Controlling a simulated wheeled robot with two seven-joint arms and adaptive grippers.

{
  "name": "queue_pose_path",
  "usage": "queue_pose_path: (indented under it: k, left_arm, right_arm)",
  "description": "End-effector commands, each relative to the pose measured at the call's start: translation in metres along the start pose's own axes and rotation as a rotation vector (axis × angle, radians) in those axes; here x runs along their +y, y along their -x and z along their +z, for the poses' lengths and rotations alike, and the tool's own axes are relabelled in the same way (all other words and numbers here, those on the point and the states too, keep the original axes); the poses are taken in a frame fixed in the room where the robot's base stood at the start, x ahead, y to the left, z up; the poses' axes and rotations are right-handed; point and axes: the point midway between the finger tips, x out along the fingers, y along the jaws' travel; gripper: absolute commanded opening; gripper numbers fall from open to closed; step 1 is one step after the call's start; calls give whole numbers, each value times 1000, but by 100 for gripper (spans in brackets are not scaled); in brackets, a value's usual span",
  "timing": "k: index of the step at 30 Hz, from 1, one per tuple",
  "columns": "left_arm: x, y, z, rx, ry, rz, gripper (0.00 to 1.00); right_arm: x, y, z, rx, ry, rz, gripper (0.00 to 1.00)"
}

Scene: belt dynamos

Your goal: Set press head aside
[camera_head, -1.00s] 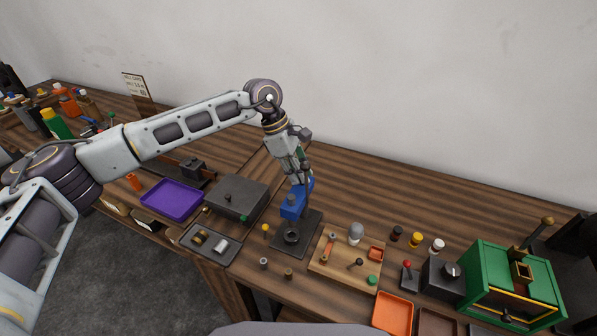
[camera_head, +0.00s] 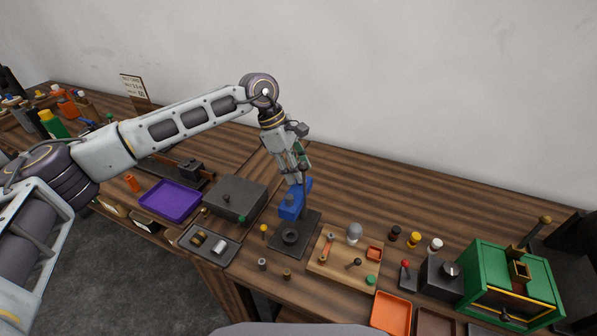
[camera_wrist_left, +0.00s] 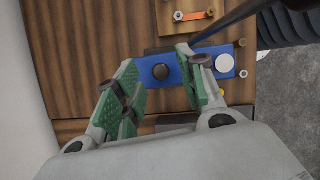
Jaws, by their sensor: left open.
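The blue press head (camera_head: 291,208) sits on the dark press stand (camera_head: 283,243), above its round seat. In the left wrist view the press head (camera_wrist_left: 204,72) is a blue bar with a dark round post top and a pale disc. My left gripper (camera_head: 297,179) is just above the back part of the press head. In the wrist view my left gripper (camera_wrist_left: 158,62) is open, with green-padded fingers on either side of the dark post top. Whether a finger touches the head cannot be told. My right gripper is out of view.
A grey lidded box (camera_head: 236,199) and a purple tray (camera_head: 172,201) lie left of the stand. A wooden board (camera_head: 335,272) with small parts lies to its right, with an orange tray (camera_head: 391,315) and green machine (camera_head: 508,290) beyond. Bare wood lies behind the stand.

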Motion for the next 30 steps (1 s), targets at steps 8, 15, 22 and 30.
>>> queue_pose_path:
  k: [8,15,22,30]
  left_arm:
    - [1,38,0,0,0,3,40]
    - [1,74,1,-1,-1,3,40]
    - [0,98,1,0,-2,1,40]
    - [0,105,2,-1,-2,0,40]
  right_arm:
    - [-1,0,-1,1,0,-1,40]
    - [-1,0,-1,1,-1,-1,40]
    - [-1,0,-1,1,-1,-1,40]
    - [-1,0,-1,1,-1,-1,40]
